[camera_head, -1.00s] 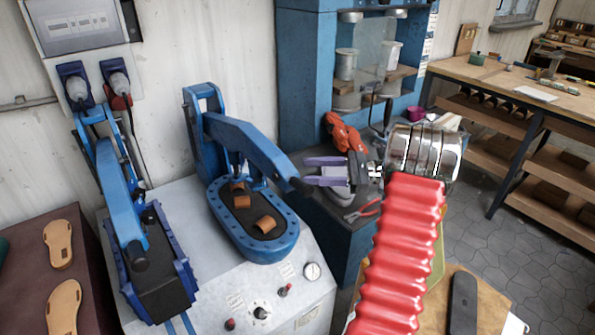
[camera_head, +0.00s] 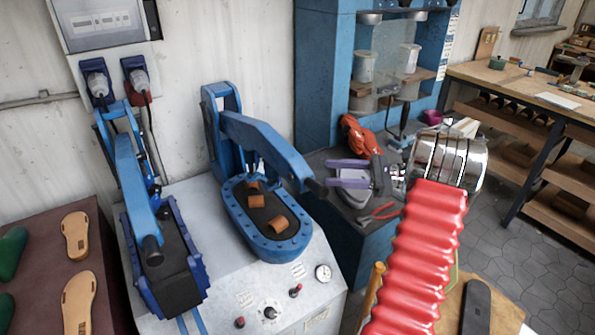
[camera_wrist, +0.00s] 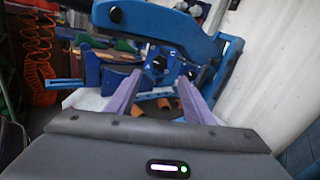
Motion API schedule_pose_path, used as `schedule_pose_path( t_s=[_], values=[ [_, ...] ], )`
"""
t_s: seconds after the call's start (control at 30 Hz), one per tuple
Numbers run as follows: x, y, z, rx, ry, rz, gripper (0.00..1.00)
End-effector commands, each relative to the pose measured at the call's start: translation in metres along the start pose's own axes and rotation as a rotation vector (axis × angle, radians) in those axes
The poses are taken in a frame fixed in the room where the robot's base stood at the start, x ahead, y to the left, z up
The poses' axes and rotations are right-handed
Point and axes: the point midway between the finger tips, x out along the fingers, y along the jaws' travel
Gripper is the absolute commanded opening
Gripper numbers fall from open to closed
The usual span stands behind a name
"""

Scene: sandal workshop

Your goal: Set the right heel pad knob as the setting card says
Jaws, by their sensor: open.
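A grey machine cabinet with two blue presses stands at left centre. Its front panel carries a black knob on a pale dial (camera_head: 270,312), a dark knob with a red part (camera_head: 240,322) and another red-and-black knob (camera_head: 295,290). Small white printed labels (camera_head: 298,270) sit by them, too small to read. I cannot tell which knob is the right heel pad one or which label is the setting card. My gripper (camera_head: 330,173), with purple fingers, is open and empty to the right of the right press. In the wrist view its fingers (camera_wrist: 158,78) point towards a blue press.
The right press bed (camera_head: 265,250) holds brown curved pieces (camera_head: 277,225), with its lever (camera_head: 262,150) jutting towards my gripper. A round gauge (camera_head: 322,273) is on the panel. Red-handled pliers (camera_head: 378,214) lie on the bench behind. Sandal soles (camera_head: 76,236) lie at left.

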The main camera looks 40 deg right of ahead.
Motion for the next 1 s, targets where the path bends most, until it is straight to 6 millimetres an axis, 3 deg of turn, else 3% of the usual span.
schedule_pose_path(
  t_s=[0.8, 1.0],
  values=[
    [0.117, 0.0, 0.001, 0.0, -0.001, 0.002, 0.47],
    [0.131, 0.0, 0.0, -0.001, 0.0, 0.001, 0.47]
  ],
)
